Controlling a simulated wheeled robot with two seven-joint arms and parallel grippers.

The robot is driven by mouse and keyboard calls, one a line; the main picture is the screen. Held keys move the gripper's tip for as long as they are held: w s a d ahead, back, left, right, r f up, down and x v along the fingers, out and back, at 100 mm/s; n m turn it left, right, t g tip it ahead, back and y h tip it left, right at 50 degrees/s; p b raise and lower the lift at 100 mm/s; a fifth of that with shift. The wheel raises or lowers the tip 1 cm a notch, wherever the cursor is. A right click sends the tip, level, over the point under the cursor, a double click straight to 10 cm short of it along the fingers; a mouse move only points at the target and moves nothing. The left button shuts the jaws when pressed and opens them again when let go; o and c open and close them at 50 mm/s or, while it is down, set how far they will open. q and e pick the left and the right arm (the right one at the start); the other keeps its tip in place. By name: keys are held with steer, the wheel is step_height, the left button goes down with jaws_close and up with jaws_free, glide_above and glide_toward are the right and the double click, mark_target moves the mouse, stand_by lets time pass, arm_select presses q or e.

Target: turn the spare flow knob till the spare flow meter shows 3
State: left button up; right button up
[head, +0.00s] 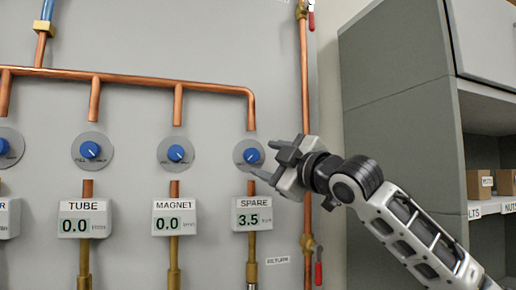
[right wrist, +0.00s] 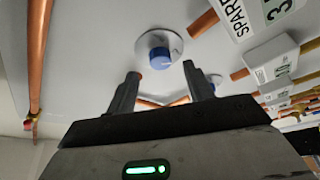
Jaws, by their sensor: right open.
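The spare flow knob (head: 251,155) is blue on a round grey plate on the wall panel. The spare flow meter (head: 252,214) below it reads 3.5. My right gripper (head: 263,160) comes in from the right, its fingertips close to the knob. In the right wrist view, the knob (right wrist: 160,58) lies ahead of the two spread fingers (right wrist: 162,78), which stand apart with nothing between them. The knob appears just beyond the fingertips; exact contact cannot be told. My left gripper is not in view.
The magnet knob (head: 175,153) and tube knob (head: 90,150) sit to the left, their meters reading 0.0. A vertical copper pipe (head: 304,80) runs behind my right gripper, with a red-handled valve (head: 318,272) low down. A grey shelf cabinet (head: 400,120) stands at right.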

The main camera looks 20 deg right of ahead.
mark_target(254, 157)
steer(key=p+x, duration=0.1)
steer(key=x, duration=0.3)
steer(key=shift+w, duration=0.1)
steer(key=c, duration=1)
steer(key=shift+f+m, duration=0.15)
steer(key=shift+m, duration=0.15)
